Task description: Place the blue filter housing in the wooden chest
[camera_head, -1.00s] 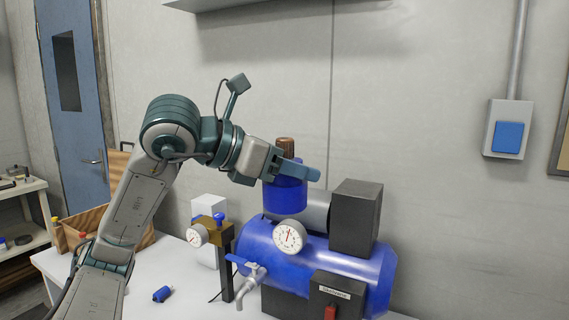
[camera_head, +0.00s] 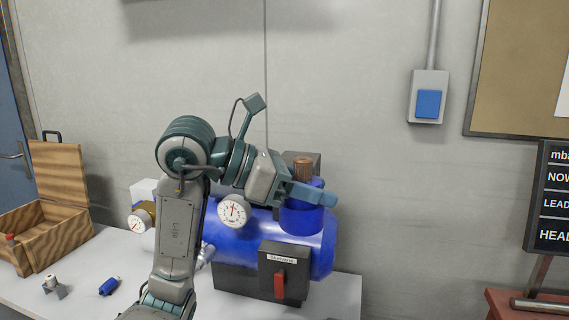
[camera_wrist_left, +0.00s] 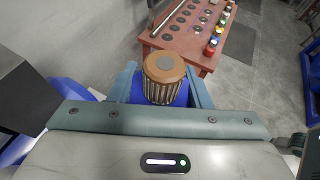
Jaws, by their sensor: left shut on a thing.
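The blue filter housing (camera_head: 301,218) is a blue cup with a brown, pleated filter cartridge standing in its top. My left gripper (camera_head: 314,194) is shut on it and holds it upright, in front of the right part of the blue compressor. In the left wrist view the cartridge (camera_wrist_left: 163,70) stands between the two fingers, and most of the blue cup is hidden below. The wooden chest (camera_head: 45,240) stands at the far left of the white bench with its lid raised. A small red-topped thing shows inside it. My right gripper is not in view.
The blue compressor (camera_head: 318,258) with its gauge and dark switch box fills the bench's middle. A small blue part (camera_head: 109,286) and a grey fitting (camera_head: 54,287) lie before the chest. A red table (camera_wrist_left: 190,45) with several small items shows in the wrist view.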

